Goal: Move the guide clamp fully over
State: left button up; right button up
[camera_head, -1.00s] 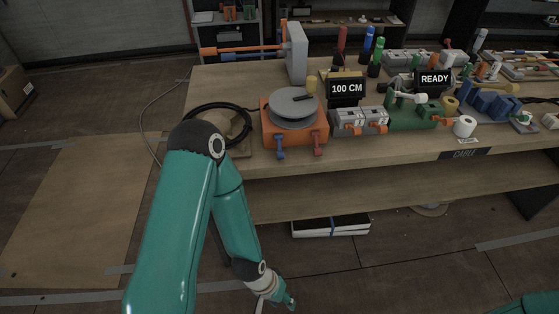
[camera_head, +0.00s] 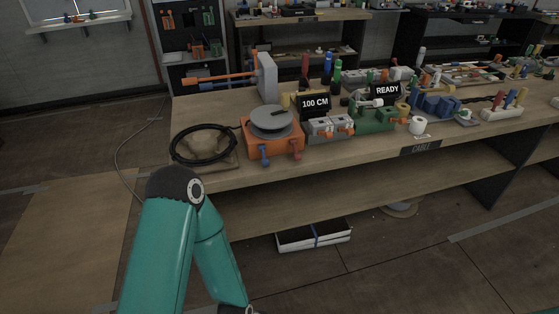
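A grey clamp block with orange levers (camera_head: 328,128) sits on the bench beside the 100 CM display (camera_head: 314,104). It may be the guide clamp, but I cannot tell for sure, nor how far over it is. To its left is an orange unit (camera_head: 273,138) with a grey round disc on top and a blue and a red lever at its front. A green fixture (camera_head: 373,120) stands to the right, below the READY display (camera_head: 387,90). My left arm comes up from the bottom, in front of the bench; its gripper is below the picture. My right gripper is not in view.
A coiled black cable (camera_head: 176,157) lies at the bench's left end. A grey upright block (camera_head: 266,78) with orange and blue rods stands behind. The bench's front edge carries a CABLE label (camera_head: 421,147). A white box (camera_head: 313,235) lies below. The floor at right is clear.

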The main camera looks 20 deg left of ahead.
aim_at(264, 162)
jog(key=z, duration=0.3)
jog(key=i, duration=0.95)
jog(key=u, duration=0.55)
